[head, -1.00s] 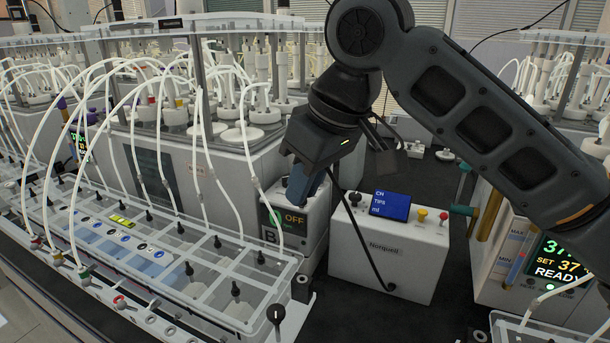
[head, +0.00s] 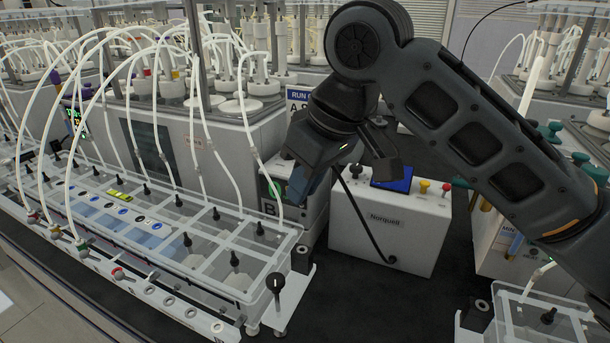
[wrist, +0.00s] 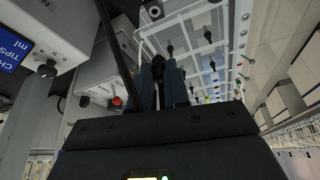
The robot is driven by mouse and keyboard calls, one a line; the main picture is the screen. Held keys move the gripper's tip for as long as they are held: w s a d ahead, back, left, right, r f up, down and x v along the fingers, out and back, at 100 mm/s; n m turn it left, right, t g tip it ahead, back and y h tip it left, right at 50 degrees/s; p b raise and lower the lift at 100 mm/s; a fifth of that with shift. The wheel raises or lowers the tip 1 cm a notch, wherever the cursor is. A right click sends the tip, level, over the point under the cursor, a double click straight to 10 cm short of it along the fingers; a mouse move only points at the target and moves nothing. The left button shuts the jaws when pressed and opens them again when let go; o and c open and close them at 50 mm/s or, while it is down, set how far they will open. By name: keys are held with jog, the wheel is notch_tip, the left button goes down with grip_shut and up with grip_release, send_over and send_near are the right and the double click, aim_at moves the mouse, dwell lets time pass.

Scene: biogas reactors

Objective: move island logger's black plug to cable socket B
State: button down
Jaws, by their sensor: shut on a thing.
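My gripper (head: 312,197) points down in front of the small grey box marked B, left of the white Norquell box (head: 388,243). In the wrist view its two blue fingers (wrist: 160,76) are shut on a black plug (wrist: 158,66). The plug is hidden behind the fingers in the head view. A black cable (head: 367,222) runs from the Norquell box's front up toward my gripper. The B label (head: 269,208) shows on the grey box, whose display is mostly covered by my gripper. I cannot tell which opening is cable socket B.
A clear-lidded tank (head: 205,253) with white tubes and black stoppers stands left. A small black socket block (head: 301,259) sits at its right end. Another block (head: 480,306) is at lower right. The dark bench (head: 370,305) before the Norquell box is clear.

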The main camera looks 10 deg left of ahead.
jog(key=shift+f+b, duration=1.6)
jog(key=shift+f, duration=2.4)
